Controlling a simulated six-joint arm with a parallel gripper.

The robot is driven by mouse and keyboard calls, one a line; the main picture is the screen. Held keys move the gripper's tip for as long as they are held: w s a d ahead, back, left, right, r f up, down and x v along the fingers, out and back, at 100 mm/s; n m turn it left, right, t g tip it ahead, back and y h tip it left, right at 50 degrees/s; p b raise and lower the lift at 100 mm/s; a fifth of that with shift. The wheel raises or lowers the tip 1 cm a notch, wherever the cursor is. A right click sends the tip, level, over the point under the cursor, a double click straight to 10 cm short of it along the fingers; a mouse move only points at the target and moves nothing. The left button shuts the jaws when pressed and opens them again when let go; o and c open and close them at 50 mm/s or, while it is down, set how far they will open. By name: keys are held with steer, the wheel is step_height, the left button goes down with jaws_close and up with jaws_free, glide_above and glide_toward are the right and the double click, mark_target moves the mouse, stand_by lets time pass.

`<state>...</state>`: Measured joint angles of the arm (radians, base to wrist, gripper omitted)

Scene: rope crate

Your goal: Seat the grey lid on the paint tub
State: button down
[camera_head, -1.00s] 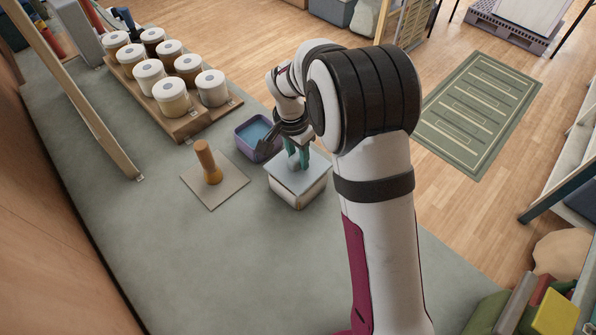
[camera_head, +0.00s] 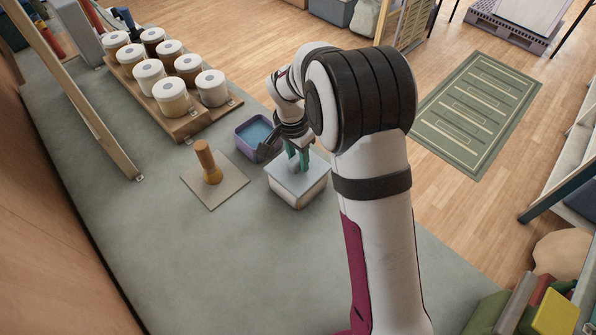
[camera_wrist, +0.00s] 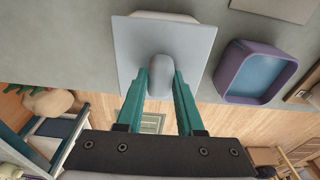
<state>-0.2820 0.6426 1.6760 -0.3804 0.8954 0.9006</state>
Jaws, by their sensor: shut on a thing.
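The grey lid (camera_head: 283,177) is a square plate with a rounded knob. It lies level over the cream paint tub (camera_head: 303,197) in the head view, and I see no clear gap between them. My gripper (camera_head: 297,160) is above the lid, with its teal fingers shut on the knob. In the wrist view the fingers (camera_wrist: 161,82) clasp the knob from both sides, and the lid (camera_wrist: 195,45) covers most of the tub. A cream strip of the tub (camera_wrist: 165,16) shows past the lid's top edge. Whether the lid's rim is fully down is hidden.
A purple bin with blue inside (camera_head: 245,147) stands close behind the tub, to the left. A wooden peg (camera_head: 206,163) stands on a square base to the left. A wooden rack (camera_head: 195,127) of several jars is farther back. The table front is clear.

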steer(key=shift+f, duration=0.4)
stand_by(0.3)
steer(key=shift+c, duration=2.3)
jaws_free()
steer(key=shift+r, duration=0.1)
step_height(320, 180, up, 16)
steer(key=s+a, duration=0.1)
steer(key=shift+s+f, duration=0.2)
steer(key=shift+a, duration=0.1)
